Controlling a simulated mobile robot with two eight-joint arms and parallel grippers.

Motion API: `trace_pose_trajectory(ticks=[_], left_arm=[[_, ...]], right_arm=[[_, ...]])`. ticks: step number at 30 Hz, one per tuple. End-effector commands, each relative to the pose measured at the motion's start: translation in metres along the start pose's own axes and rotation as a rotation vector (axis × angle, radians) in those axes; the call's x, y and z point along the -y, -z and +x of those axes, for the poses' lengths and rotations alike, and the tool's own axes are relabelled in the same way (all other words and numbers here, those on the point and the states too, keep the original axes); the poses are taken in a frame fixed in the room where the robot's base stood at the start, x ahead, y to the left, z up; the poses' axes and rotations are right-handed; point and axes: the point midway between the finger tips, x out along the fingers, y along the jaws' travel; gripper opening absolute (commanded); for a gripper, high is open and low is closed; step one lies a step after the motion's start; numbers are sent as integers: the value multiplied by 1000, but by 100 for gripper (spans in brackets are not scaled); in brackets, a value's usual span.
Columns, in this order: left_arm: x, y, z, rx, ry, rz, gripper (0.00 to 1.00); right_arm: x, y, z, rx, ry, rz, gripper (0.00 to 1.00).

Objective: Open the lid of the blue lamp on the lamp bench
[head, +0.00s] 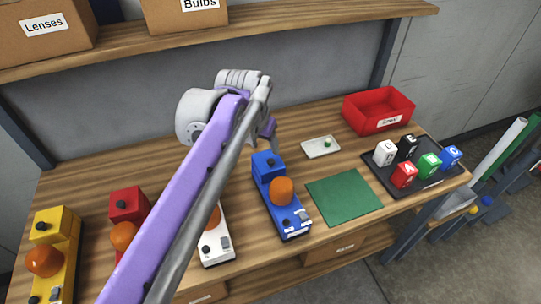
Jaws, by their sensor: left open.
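The blue lamp (293,222) stands on the wooden lamp bench (245,255), right of the middle. It has an orange dome (282,191) and a raised blue block at its back end with a small dark knob on top. I cannot tell from this view whether its lid is open. My left gripper (272,136) is just behind the blue block, partly hidden by my purple and grey arm. Its jaws are open and I see nothing held in them. My right gripper is not in view.
Right are a green mat (344,197), a small pale tray (321,147), a red bin (378,108) and a black tray (427,183) of lettered cubes.

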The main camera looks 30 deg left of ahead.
Motion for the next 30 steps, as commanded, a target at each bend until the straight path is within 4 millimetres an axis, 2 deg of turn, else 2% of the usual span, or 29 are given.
trace_pose_trajectory(ticks=[5,15,19,24,30], left_arm=[[4,5,11,3,0,-3,59],[3,4,74,3,0,-3,59],[3,4,92,2,0,-3,59],[3,4,105,2,0,-3,59],[3,4,106,2,0,-3,59]], right_arm=[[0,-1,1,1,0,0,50],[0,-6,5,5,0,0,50],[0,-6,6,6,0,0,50],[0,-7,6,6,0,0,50],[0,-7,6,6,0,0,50]])
